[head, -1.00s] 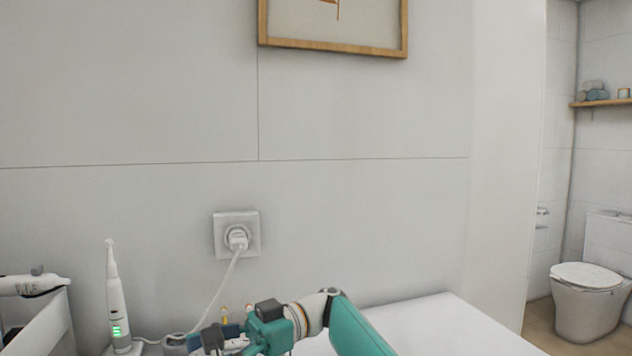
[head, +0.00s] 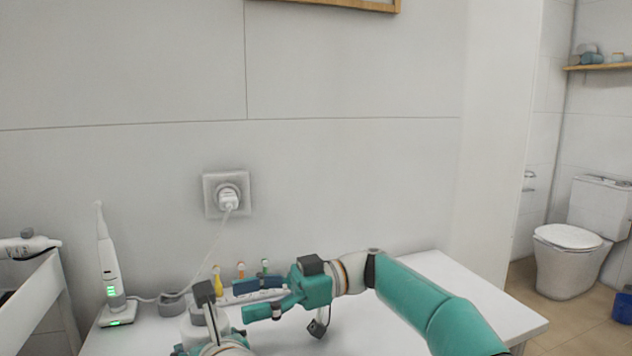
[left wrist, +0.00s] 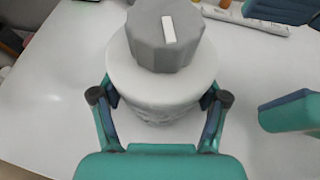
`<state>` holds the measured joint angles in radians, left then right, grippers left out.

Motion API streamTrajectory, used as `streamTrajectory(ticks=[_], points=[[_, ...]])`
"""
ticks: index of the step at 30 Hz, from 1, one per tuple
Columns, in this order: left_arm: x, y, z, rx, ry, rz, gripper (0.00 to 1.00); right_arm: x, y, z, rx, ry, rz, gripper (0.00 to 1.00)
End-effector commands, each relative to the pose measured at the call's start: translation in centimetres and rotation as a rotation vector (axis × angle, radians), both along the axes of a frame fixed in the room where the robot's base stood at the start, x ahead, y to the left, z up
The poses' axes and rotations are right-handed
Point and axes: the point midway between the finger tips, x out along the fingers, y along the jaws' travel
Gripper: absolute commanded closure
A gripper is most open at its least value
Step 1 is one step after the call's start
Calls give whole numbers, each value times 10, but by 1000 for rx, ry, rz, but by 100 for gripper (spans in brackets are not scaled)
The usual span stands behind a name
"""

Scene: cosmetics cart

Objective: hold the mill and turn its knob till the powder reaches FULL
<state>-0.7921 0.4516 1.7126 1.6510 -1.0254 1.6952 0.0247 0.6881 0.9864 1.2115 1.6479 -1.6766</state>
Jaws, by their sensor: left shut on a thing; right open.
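The mill's white round body (left wrist: 160,82) stands upright on the white table in the left wrist view. Its grey faceted knob (left wrist: 168,45) sits on top, with a white pointer mark. My left gripper (left wrist: 160,100) is shut around the mill's body, one finger on each side. In the head view that area is low at left and crowded by my arms. My right gripper (head: 246,301) is open and empty, just right of the mill; its fingers also show at the right of the left wrist view (left wrist: 285,65). The powder and any FULL mark are not visible.
An electric toothbrush (head: 107,265) stands on its charger at left, its cord running to the wall socket (head: 227,196). Small bottles, one yellow (head: 218,280), stand behind my right gripper. A white cart (head: 45,300) is at far left. The table's right part (head: 430,275) is clear.

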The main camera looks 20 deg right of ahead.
Motion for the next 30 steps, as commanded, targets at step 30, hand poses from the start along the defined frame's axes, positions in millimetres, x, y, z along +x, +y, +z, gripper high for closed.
streamTrajectory(ticks=[30], points=[[0,0,-2,0,4,0,76,-16,-10,148,-351,-386,-418,36]])
